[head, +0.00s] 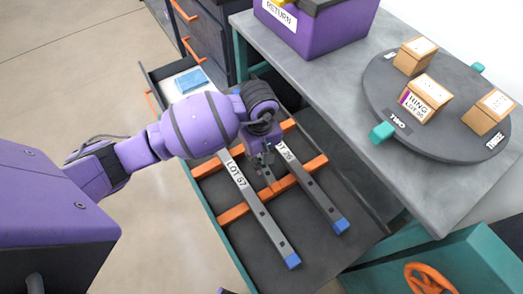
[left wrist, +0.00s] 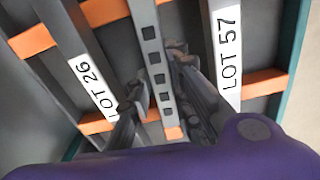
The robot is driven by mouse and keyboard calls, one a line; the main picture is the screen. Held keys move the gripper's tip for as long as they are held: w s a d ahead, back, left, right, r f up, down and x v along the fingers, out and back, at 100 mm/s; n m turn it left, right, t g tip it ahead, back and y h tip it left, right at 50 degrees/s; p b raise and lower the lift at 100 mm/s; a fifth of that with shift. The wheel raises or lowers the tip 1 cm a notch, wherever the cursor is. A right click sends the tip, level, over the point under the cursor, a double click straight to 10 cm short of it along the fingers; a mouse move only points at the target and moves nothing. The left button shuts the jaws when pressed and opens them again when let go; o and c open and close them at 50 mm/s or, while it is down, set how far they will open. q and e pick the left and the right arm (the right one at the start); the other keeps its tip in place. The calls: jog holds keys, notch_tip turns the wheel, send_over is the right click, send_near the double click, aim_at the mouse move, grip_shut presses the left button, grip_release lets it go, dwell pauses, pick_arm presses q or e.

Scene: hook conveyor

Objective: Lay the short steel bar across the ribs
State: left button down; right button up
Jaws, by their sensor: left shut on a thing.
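The short steel bar (left wrist: 154,62), grey with a row of square holes, runs between the fingers of my left gripper (left wrist: 160,100) in the left wrist view. My left gripper (head: 264,163) is shut on it, over the drawer in the head view, where the arm and gripper hide most of the bar. The bar lies between two long bars, LOT 57 (head: 254,207) and LOT 26 (head: 318,197), roughly along them. The orange ribs (head: 235,213) cross the drawer underneath. I cannot tell whether the short bar touches the ribs. My right gripper is not in view.
The open drawer (head: 318,262) has a bare dark floor at its near end. The grey table (head: 330,98) to the right carries a purple RETURN bin (head: 312,38) and a round turntable (head: 433,135) with several small boxes.

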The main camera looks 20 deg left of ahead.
aim_at(260, 159)
pick_arm(q)
jog(key=shift+f, duration=0.4)
jog(key=c, duration=1.5)
grip_release()
jog(key=shift+c, duration=0.2)
notch_tip(260, 159, up, 12)
jog(key=shift+r, duration=0.1)
